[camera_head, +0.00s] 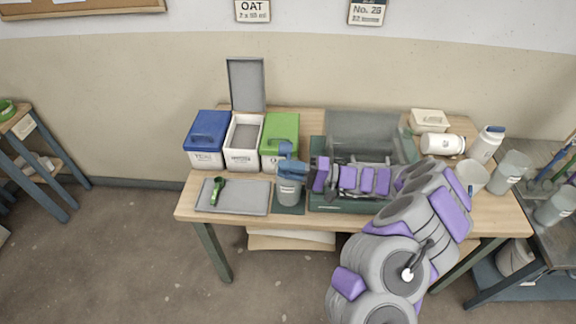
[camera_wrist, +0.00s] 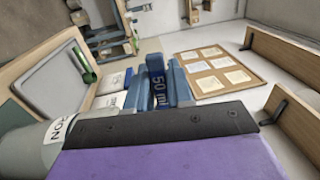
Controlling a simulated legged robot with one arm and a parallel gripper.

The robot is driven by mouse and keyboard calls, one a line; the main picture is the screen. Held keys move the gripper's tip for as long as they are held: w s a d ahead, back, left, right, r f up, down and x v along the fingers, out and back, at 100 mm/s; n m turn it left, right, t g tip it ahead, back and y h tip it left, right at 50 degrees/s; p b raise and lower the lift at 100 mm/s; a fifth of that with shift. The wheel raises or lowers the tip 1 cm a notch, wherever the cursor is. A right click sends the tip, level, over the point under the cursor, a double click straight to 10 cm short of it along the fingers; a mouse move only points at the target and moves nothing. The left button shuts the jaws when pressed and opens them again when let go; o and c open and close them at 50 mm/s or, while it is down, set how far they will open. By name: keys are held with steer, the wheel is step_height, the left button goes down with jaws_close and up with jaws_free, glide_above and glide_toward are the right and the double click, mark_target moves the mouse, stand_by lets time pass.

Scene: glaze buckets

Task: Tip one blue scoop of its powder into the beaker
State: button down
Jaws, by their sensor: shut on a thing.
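My gripper (camera_wrist: 160,90) is shut on the blue scoop (camera_wrist: 158,82), whose handle reads "50 ml" between the blue-grey fingers in the wrist view. In the head view my gripper (camera_head: 291,167) is directly above the grey beaker (camera_head: 289,191), with blue parts close over its rim. The beaker stands on a dark green mat (camera_head: 290,209). In the wrist view a grey cylinder with a label ending "RON" (camera_wrist: 35,148), apparently the beaker, shows at lower left. The scoop's bowl, any powder and the beaker's inside are hidden, so I cannot tell the scoop's tilt.
Left of the gripper are a blue-lidded bucket (camera_head: 208,138), an open white bucket (camera_head: 243,140) with its lid raised, and a green-lidded bucket (camera_head: 279,138). A grey tray (camera_head: 250,197) holds a green scoop (camera_head: 217,190). A green case (camera_head: 345,203) lies under my arm; white containers (camera_head: 442,144) stand right.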

mark_target(288, 160)
steer(key=shift+r+h+p, duration=0.45)
steer(key=shift+h+p, duration=0.65)
steer(key=shift+p, duration=0.3)
steer(key=shift+r+h+p, duration=0.5)
steer(key=shift+h+p, duration=0.6)
steer(key=shift+p, duration=0.25)
steer(key=shift+r+h+p, duration=0.45)
steer(key=shift+h+p, duration=0.65)
steer(key=shift+p, duration=0.3)
steer(key=h+p, duration=0.1)
steer(key=p, duration=0.1)
steer(key=r+h+p, duration=0.1)
steer(key=h+p, duration=0.1)
steer(key=p, duration=0.1)
steer(key=shift+r+h, duration=0.1)
steer(key=shift+h, duration=0.2)
steer(key=shift+h+p, duration=0.3)
steer(key=shift+p, duration=0.2)
